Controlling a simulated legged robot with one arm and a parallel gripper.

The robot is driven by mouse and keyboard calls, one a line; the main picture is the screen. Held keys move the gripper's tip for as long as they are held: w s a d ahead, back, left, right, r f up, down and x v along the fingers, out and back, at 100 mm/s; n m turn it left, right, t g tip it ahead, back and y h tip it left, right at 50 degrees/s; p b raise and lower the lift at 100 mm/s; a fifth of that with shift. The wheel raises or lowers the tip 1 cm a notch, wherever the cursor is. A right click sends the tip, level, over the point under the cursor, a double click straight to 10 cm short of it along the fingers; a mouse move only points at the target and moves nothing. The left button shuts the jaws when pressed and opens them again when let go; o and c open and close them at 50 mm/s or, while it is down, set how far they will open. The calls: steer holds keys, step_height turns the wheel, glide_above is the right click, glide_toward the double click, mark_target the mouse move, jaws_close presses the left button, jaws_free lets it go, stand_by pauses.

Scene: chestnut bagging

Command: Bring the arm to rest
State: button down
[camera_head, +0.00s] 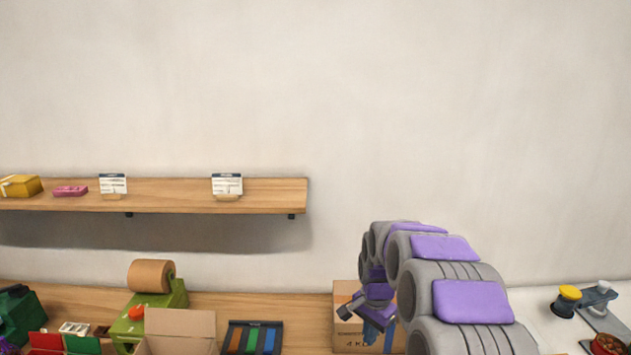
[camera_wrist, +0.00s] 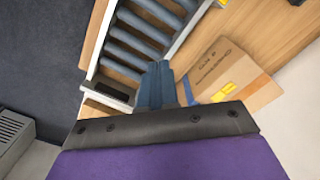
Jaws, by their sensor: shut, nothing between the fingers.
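My arm is raised on the right side of the head view, a chain of grey links with purple pads. My gripper (camera_wrist: 157,85) shows in the wrist view as two blue-grey fingers close together, shut and empty. They point down over the edge of a roller rack (camera_wrist: 138,45). In the head view my purple and dark gripper end hangs in front of a cardboard box (camera_head: 346,297), partly hiding it. I cannot tell from that view whether it touches the box. The box also shows in the wrist view (camera_wrist: 232,68), to the right of the fingers.
A wooden bench (camera_head: 305,310) holds an open carton (camera_head: 180,325), a green dispenser with a brown roll (camera_head: 152,276) and a striped tray (camera_head: 255,338). A wooden shelf (camera_head: 270,190) is on the wall.

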steer(key=s+r+n, duration=0.2)
steer(key=s+n, duration=0.1)
steer(key=s, duration=1)
steer(key=s+r+n+g, duration=0.1)
steer(key=s+r+n, duration=0.2)
steer(key=s, duration=1)
steer(key=s+r+n, duration=0.2)
steer(key=s+n, duration=0.1)
steer(key=s, duration=1)
steer(key=shift+s+d+r+n+b, duration=0.25)
steer(key=shift+d+r+n+b, duration=0.1)
steer(key=shift+d+b, duration=0.1)
